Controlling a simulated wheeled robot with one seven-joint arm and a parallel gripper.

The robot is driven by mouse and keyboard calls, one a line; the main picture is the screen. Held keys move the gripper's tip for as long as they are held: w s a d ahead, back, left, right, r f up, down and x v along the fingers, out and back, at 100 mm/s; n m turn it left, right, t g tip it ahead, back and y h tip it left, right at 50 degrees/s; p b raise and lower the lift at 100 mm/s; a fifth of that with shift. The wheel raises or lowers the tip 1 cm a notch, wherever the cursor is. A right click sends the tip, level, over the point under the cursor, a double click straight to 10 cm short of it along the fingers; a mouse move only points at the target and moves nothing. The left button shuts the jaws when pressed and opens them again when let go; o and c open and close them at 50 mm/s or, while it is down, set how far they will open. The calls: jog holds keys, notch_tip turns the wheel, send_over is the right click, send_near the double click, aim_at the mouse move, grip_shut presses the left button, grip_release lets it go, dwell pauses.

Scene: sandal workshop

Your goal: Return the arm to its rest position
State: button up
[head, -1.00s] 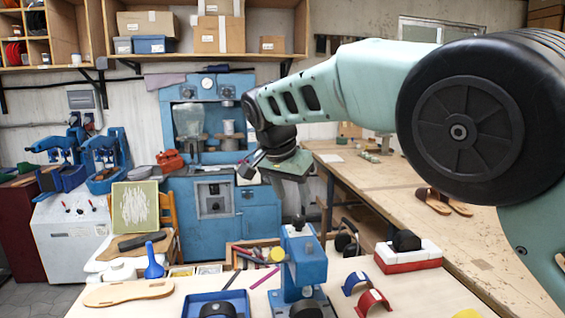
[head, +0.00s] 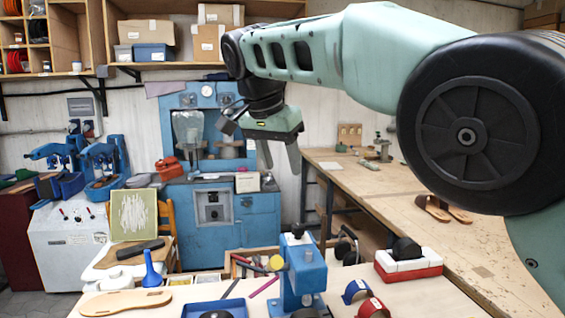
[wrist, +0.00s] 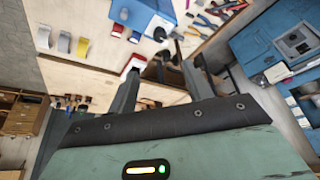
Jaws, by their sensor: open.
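My gripper (head: 280,153) hangs from my raised arm in the upper middle of the head view, pointing down. Its two fingers are spread and nothing is between them. Behind it are the blue cabinet machine and the wall. In the wrist view my gripper (wrist: 155,85) also shows with both fingers apart and empty, high above the workbench (wrist: 95,75). It touches nothing.
The front bench holds a blue press (head: 301,275), a blue tray (head: 218,306), a sandal sole (head: 125,302) and a red and white block (head: 408,262). A long wooden table (head: 390,185) with brown sandals (head: 440,208) runs along the right. Shelves (head: 190,68) hang on the wall.

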jog(key=s+d+f+n+g+y, duration=0.1)
jog(key=s+d+f+n, duration=0.3)
jog(key=s, duration=0.7)
jog(key=s+d+f+n+g+y, duration=0.1)
jog(key=s+d+f+n, duration=0.4)
jog(key=s+d+f, duration=0.4)
jog(key=s+d+f+n+g, duration=0.1)
jog(key=s+d+f+n, duration=0.3)
jog(key=s, duration=0.9)
jog(key=d+f, duration=0.3)
jog(key=f, duration=0.1)
jog(key=shift+s+f+n+g+y, duration=0.15)
jog(key=shift+f+n+g+y, duration=0.05)
jog(key=shift+n+g+y, duration=0.2)
